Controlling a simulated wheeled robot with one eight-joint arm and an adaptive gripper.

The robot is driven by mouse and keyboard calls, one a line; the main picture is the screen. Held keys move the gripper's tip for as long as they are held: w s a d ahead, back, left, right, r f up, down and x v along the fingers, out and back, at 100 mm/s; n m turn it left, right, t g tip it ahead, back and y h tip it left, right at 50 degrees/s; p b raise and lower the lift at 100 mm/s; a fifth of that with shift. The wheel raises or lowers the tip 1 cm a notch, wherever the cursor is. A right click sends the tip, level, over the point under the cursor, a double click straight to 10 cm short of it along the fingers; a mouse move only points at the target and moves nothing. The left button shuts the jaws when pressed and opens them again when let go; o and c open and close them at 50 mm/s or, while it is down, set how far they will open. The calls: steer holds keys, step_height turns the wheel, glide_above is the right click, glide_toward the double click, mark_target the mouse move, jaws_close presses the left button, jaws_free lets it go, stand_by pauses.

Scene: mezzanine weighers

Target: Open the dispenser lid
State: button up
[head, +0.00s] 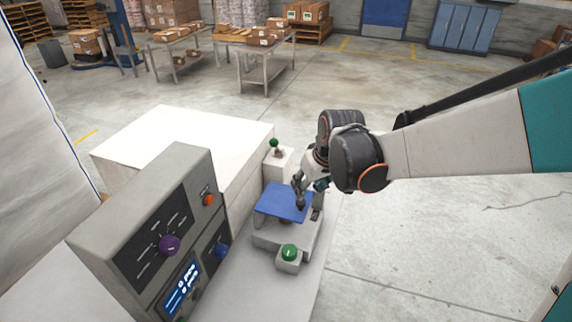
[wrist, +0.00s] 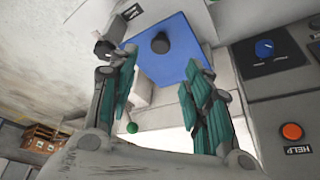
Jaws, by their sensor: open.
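A flat blue plate (head: 278,198) sits above a low grey base (head: 268,240) on the light counter; I cannot tell for sure that it is the dispenser lid. In the wrist view, the blue plate (wrist: 175,68) carries a round dark knob (wrist: 160,42). My gripper (head: 302,190) is over the plate's right part in the head view and hides some of it. In the wrist view, my gripper (wrist: 163,72) has its two fingers apart, with the plate showing between them and nothing held. I cannot tell whether a fingertip touches the plate.
A grey control panel (head: 150,215) with knobs and a screen stands left of the plate. A green button (head: 289,252) is in front, and a green-ball lever (head: 274,143) is behind. A large white box (head: 190,140) is at the back left. Open floor lies to the right.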

mark_target(302, 203)
steer(key=b+x, duration=0.2)
steer(key=x, duration=0.7)
steer(key=shift+w+f, duration=0.1)
steer(key=shift+f, duration=0.15)
jaws_close()
